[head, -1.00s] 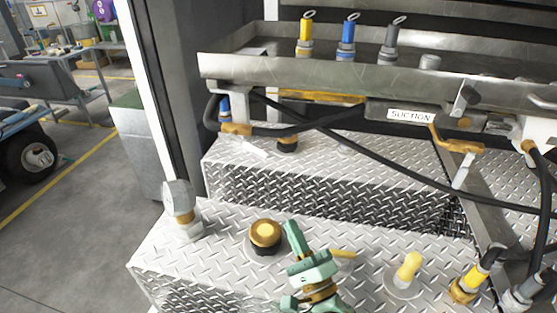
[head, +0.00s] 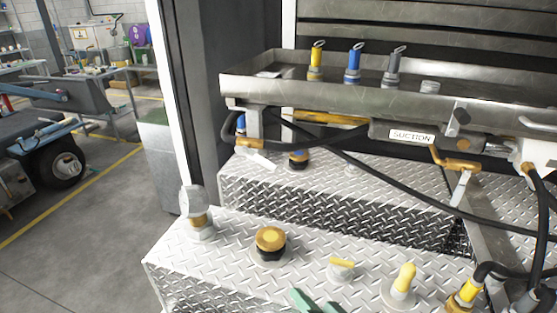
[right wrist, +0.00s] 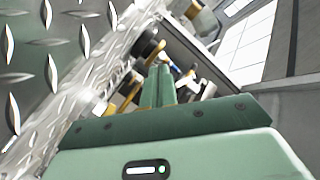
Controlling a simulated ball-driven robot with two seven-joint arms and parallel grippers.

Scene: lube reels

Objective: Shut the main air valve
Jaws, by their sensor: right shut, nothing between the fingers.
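A low valve with a short flat yellow lever (head: 341,263) sits on the diamond-plate step in the head view. The lever lies roughly crosswise. No readable label marks it as the main air valve. To its right stands a fitting with an upright yellow handle (head: 405,277). My green right gripper (head: 317,303) shows only at the bottom edge of the head view, in front of the lever and apart from it. In the right wrist view its fingers (right wrist: 160,85) are together and hold nothing. Brass and dark fittings (right wrist: 130,85) show beyond them, partly hidden. My left gripper is not in view.
A black-and-gold cap (head: 270,243) and a tall metal fitting (head: 197,213) stand left on the step (head: 215,250). Behind are a metal tray (head: 300,90), a SUCTION label (head: 411,136) and dark hoses. Hoses crowd the right; open floor lies left.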

